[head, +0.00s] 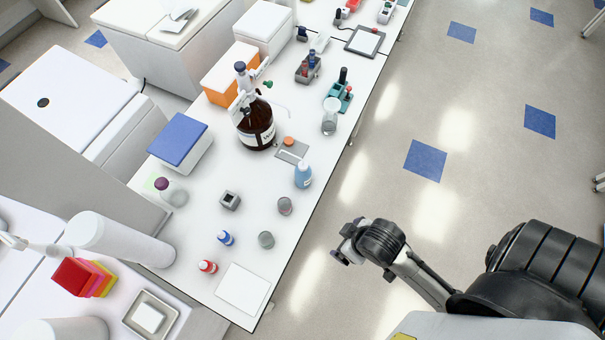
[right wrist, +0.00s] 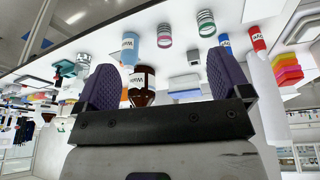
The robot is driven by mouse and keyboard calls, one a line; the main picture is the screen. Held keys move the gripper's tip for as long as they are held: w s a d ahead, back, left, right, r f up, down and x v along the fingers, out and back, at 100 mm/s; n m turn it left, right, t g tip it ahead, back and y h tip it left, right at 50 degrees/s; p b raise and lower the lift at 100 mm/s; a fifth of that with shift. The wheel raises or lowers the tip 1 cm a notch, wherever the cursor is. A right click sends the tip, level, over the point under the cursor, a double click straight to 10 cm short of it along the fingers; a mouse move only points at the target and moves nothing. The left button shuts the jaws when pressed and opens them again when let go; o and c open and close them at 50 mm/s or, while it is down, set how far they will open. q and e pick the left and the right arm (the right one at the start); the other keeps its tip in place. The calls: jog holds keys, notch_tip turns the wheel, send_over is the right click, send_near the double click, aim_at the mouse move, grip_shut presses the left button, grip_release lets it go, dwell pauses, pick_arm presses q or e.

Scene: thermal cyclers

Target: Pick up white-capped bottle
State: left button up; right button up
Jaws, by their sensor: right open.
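A light-blue wash bottle (head: 303,176) with a white cap and thin white spout stands upright on the white bench, near its right edge. It also shows in the right wrist view (right wrist: 131,48), where the scene is upside down. No other bottle's cap looks clearly white. My right gripper (head: 345,242) is off the bench edge, over the floor, to the lower right of the bottle and apart from it. In the right wrist view its two purple finger pads are wide apart with nothing between them (right wrist: 163,80). My left gripper is not in view.
A large brown bottle (head: 256,128) and a grey plate (head: 291,151) stand behind the wash bottle. Two clear jars (head: 285,206) (head: 266,240), a small blue bottle (head: 226,238) and a red bottle (head: 207,267) are nearer.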

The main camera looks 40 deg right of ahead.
jog(key=w+f+t+b, duration=0.1)
jog(key=w+f+b, duration=0.4)
jog(key=f+b, duration=0.55)
jog(key=n+t+h+b, duration=0.8)
jog(key=n+t+b, duration=0.5)
jog(key=n, duration=1.6)
send_near(306, 182)
jog(key=shift+g, duration=0.6)
jog(key=x, duration=0.4)
jog(key=r+x, duration=0.1)
jog(key=x, duration=0.2)
jog(key=shift+a+b, duration=0.25)
jog(key=shift+b, duration=0.15)
jog(key=shift+x, duration=2.35)
jog(key=shift+w+d+r, duration=0.1)
jog(key=shift+w+d, duration=0.1)
jog(key=shift+w, duration=0.25)
